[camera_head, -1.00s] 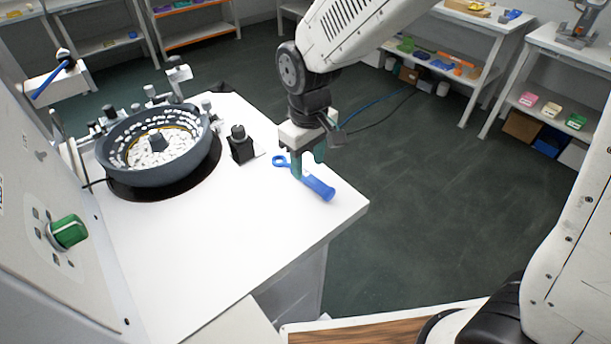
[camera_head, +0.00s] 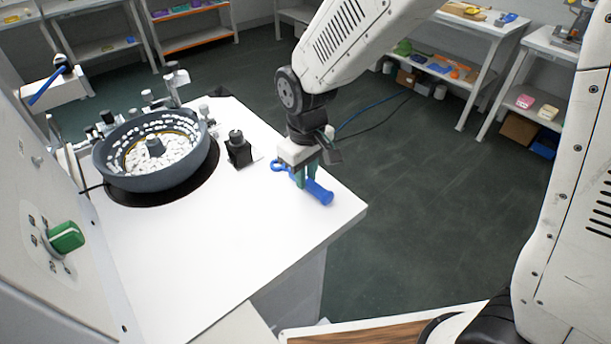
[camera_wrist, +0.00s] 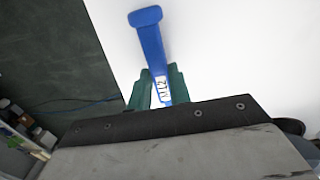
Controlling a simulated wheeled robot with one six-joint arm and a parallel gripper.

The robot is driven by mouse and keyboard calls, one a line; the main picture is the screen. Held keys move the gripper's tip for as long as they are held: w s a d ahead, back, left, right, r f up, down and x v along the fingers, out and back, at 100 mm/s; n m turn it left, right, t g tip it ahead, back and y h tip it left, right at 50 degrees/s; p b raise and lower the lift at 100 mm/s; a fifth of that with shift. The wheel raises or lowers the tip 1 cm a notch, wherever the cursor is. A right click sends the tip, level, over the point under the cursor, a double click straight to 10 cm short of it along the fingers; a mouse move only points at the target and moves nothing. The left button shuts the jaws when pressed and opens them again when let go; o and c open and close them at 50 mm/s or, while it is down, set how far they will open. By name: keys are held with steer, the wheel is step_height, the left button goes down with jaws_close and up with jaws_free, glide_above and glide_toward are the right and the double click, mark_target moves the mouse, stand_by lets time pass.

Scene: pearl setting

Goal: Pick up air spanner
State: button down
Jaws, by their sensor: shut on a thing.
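The blue air spanner (camera_head: 318,193) is at the right part of the white table top, its ring end toward the bowl and its thick handle toward the table's right edge. My gripper (camera_head: 306,183) points down over it, with green fingers on either side of its middle. In the wrist view the spanner (camera_wrist: 151,42) runs up from between the green fingertips (camera_wrist: 158,88), and a white label with dark lettering shows on it. The fingers are shut on the spanner. I cannot tell whether it is clear of the table.
A dark round feeder bowl (camera_head: 150,180) with white pieces stands at the table's left. A small black block (camera_head: 238,152) stands between it and the spanner. A panel with a green knob (camera_head: 66,237) is at the left. The white table top (camera_head: 220,235) is clear in front.

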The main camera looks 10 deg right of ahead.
steer(key=shift+r, duration=0.5)
step_height(320, 180, up, 2)
steer(key=shift+r, duration=0.15)
steer(key=s+r, duration=0.1)
steer(key=s, duration=1.5)
steer(key=shift+d+r, duration=0.3)
steer(key=c, duration=1.9)
jaws_free()
jaws_close()
